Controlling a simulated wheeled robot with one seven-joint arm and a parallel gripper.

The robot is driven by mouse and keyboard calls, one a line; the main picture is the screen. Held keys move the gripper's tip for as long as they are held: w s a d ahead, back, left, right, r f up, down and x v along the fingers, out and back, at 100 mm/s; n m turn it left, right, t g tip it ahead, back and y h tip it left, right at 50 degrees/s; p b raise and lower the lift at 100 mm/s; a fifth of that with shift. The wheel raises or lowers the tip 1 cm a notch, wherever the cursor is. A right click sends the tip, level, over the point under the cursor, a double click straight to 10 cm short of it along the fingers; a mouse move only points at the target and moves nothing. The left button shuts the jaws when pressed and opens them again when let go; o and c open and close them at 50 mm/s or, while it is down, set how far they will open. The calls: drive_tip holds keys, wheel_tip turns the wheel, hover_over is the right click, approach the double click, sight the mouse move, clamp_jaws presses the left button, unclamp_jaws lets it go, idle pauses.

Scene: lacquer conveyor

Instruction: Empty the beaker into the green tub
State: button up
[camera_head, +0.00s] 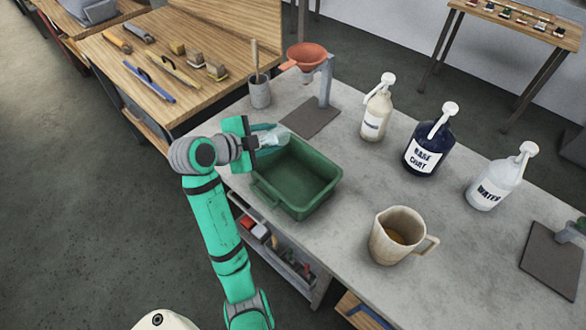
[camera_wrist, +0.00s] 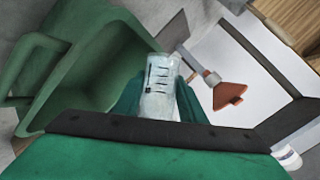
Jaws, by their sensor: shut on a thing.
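The green tub (camera_head: 283,200) stands on the grey table; it also shows at the left of the wrist view (camera_wrist: 68,85). My gripper (camera_head: 268,141) is shut on the beaker (camera_head: 275,136), at the tub's far left side. The beaker is clear, with dark graduation marks that show in the wrist view (camera_wrist: 160,88). It looks tilted, with its end near or over the tub's rim. Whether it holds any liquid, I cannot tell. The visible part of the tub's floor looks bare.
An orange funnel (camera_head: 307,56) on a grey stand and a grey cup (camera_head: 260,92) are behind the tub. Pump bottles, cream (camera_head: 377,108), dark blue (camera_head: 429,140) and white (camera_head: 494,178), stand to the right. A beige jug (camera_head: 398,236) stands front right. The table between is clear.

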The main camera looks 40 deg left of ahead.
drive_tip(key=shift+r+m+y+p, duration=0.3)
drive_tip(key=shift+p, duration=0.15)
drive_tip(key=shift+f+y, duration=0.15)
drive_tip(key=shift+y, duration=0.15)
idle(0.4)
drive_tip(key=shift+f+m, duration=0.1)
drive_tip(key=shift+m, duration=0.3)
drive_tip(key=shift+f+m+t+y+p, duration=0.35)
drive_tip(key=shift+m+y+p, duration=0.25)
drive_tip(key=shift+y, duration=0.2)
idle(0.5)
drive_tip(key=shift+s+d+f+m+y, duration=0.1)
drive_tip(key=shift+d+f+m+y, duration=0.35)
drive_tip(key=shift+d+m, duration=0.2)
idle(0.6)
drive_tip(key=shift+d+f+m+t+y+p, duration=0.25)
drive_tip(key=shift+m+y+p, duration=0.1)
drive_tip(key=shift+y+p, duration=0.15)
idle(0.7)
drive_tip(key=shift+d+r+m+y, duration=0.1)
drive_tip(key=shift+r+m+y, duration=0.15)
drive_tip(key=shift+m, duration=0.15)
idle(0.5)
